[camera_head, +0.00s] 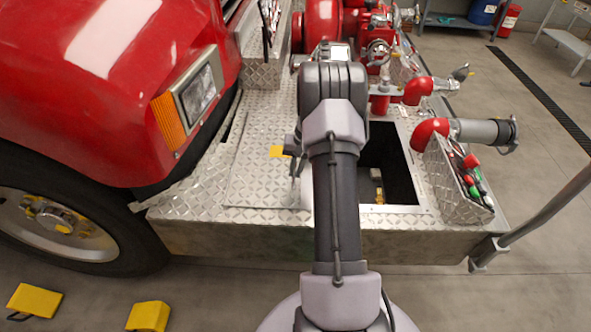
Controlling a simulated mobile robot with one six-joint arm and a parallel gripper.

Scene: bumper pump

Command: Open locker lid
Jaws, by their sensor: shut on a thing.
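The locker lid (250,178) is a silver diamond-plate panel with a small yellow patch (277,152), on the bumper deck left of the locker opening. It looks laid back nearly flat; its exact tilt is hard to tell. The locker opening (400,172) shows dark and uncovered to the right of my arm, with a small yellow-brass item (379,195) inside. My gripper (293,160) is at the lid's right side, shut on the lid; my arm hides the exact contact and the left part of the opening.
The red truck body (100,80) and a wheel (55,220) stand at the left. Red pipes with a capped outlet (485,132) and a panel with coloured handles (472,180) border the opening at right. Yellow chocks (36,300) lie on the floor. A grey rail (545,215) rises at right.

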